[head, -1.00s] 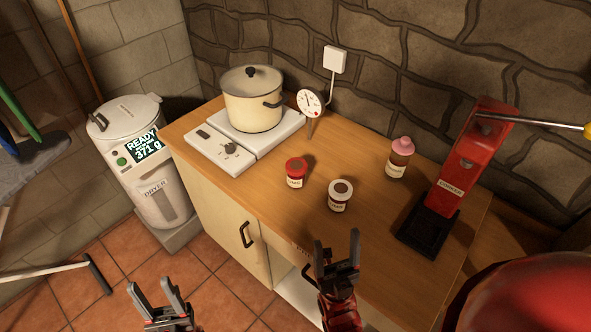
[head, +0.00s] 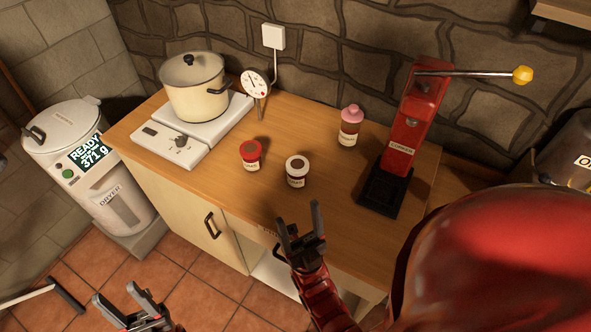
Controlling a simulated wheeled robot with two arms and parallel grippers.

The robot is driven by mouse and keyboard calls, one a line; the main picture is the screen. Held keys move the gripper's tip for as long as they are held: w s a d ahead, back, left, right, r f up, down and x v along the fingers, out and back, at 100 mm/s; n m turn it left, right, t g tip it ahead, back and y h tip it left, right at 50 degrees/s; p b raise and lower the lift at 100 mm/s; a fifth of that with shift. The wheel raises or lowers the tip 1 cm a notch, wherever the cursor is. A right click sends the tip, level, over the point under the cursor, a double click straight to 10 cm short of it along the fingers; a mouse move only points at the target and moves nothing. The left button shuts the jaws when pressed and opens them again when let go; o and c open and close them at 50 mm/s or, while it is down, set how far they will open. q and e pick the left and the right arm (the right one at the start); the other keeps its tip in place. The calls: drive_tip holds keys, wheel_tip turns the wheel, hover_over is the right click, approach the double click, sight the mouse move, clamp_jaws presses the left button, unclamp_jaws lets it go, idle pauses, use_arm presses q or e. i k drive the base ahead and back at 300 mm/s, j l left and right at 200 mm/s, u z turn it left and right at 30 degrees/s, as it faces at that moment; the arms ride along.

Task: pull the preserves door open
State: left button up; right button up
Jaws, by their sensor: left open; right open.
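The wooden-topped cabinet (head: 225,190) has a cream door (head: 180,208) at its front left, with a black bar handle (head: 211,226). To the right of this door, a pale, open-looking space (head: 277,272) shows below the counter edge, partly hidden by my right arm. A small label on the counter edge is too small to read, so I cannot tell which door is the preserves door. My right gripper (head: 300,216) is open and empty, over the counter's front edge in the picture. My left gripper (head: 119,295) is open and empty, low in the picture, left of the cabinet front.
A pot (head: 194,88) sits on a hotplate (head: 180,140). A dryer (head: 95,165) stands left. Tiled floor (head: 200,290) lies before the cabinet.

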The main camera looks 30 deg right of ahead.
sight(198, 222)
drive_tip(key=i+j, duration=0.15)
drive_tip(key=j, duration=0.25)
drive_tip(key=i+j+z, duration=0.1)
drive_tip(key=j, duration=0.25)
drive_tip(key=i+j, duration=0.15)
drive_tip(key=j, duration=0.25)
